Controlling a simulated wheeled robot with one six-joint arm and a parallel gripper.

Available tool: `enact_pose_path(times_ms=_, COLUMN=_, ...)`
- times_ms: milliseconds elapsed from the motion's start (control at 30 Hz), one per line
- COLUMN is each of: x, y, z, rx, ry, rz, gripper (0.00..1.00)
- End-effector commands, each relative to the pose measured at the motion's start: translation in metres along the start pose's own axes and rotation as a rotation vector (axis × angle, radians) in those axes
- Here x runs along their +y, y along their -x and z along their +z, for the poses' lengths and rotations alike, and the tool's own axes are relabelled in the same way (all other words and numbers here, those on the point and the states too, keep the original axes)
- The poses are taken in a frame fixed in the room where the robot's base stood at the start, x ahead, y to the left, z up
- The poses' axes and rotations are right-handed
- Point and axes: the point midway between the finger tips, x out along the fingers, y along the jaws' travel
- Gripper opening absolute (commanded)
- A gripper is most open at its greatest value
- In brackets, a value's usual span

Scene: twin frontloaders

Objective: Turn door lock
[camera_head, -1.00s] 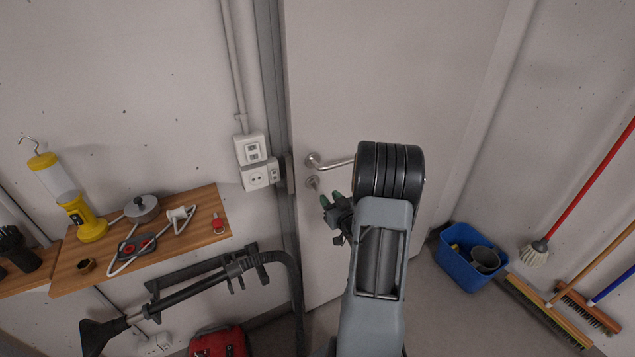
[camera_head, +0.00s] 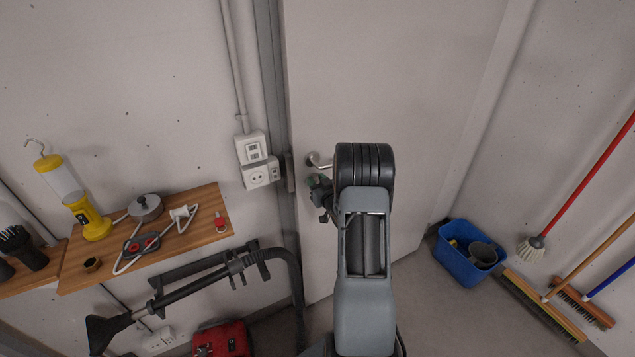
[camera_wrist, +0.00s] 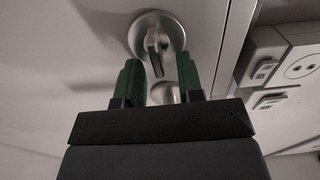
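The grey door (camera_head: 400,80) is shut. Its metal lever handle (camera_head: 313,161) shows in the head view, partly behind my arm. The wrist view looks inverted. It shows the round lock plate (camera_wrist: 170,27) with a narrow metal turn piece (camera_wrist: 154,62) sticking out of it. My gripper (camera_wrist: 159,62) is open, with its green fingers on either side of the turn piece's end. I cannot tell whether they touch it. Part of the handle (camera_wrist: 165,92) shows behind the fingers. In the head view my gripper (camera_head: 317,181) covers the lock, just below the handle.
A switch and socket box (camera_head: 257,160) is on the wall left of the door. A wooden shelf (camera_head: 205,235) holds a yellow lamp (camera_head: 83,205) and a cable. A blue bucket (camera_head: 462,262) and brooms are at right.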

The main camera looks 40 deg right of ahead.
Motion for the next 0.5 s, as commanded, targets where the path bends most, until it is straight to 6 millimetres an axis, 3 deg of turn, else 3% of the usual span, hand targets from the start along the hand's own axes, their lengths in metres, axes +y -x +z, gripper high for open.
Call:
enact_pose_path(times_ms=367, x=0.0, y=0.0002, z=-0.0001, rx=0.0, ry=0.0, rz=0.0, gripper=0.0)
enact_pose_path(times_ms=500, x=0.0001, y=0.0002, z=-0.0001, rx=0.0, ry=0.0, rz=0.0, gripper=0.0)
